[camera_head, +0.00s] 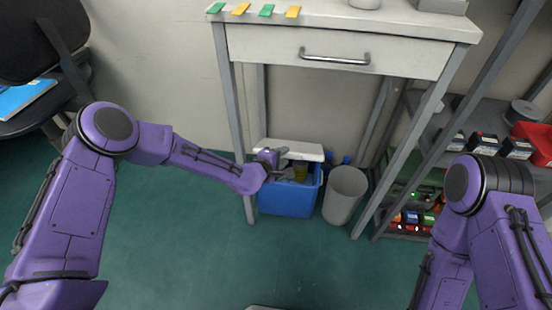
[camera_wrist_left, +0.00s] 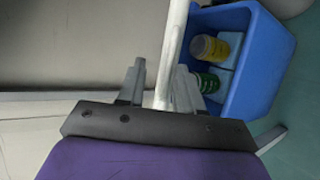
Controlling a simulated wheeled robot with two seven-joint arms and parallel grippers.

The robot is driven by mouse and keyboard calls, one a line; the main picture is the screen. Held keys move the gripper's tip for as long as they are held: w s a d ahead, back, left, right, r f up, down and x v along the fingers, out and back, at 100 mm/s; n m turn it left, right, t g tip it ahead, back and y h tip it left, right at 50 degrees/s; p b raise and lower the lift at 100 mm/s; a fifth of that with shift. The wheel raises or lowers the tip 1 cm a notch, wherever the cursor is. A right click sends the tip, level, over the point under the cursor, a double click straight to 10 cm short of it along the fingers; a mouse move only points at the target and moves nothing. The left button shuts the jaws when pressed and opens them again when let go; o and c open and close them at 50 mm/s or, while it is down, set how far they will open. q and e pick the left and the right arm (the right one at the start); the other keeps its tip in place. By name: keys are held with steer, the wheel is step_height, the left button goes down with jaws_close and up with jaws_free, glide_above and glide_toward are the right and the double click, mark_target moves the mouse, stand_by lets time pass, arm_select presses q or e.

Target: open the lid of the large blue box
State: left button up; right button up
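The large blue box (camera_head: 287,202) stands on the floor under the workbench, and its white lid (camera_head: 302,151) is raised at the back, so the inside shows. In the left wrist view the blue box (camera_wrist_left: 266,70) holds a yellow jar (camera_wrist_left: 208,48) and a green one (camera_wrist_left: 207,83). My left gripper (camera_head: 279,166) is at the lid, above the box's left part. In the wrist view its fingers (camera_wrist_left: 160,88) stand on both sides of the lid's pale edge (camera_wrist_left: 175,42), with a small gap on one side. My right gripper is out of view.
A grey bin (camera_head: 345,195) stands close to the right of the box. The workbench (camera_head: 270,45) with a drawer is above, its legs on both sides. Shelves (camera_head: 480,115) with goods stand at the right. The floor in front is clear.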

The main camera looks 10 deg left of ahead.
arm_select(q)
steer(key=p+v, duration=0.2)
steer(key=v, duration=0.6)
steer(key=shift+s, duration=0.25)
steer(key=shift+a+r, duration=0.1)
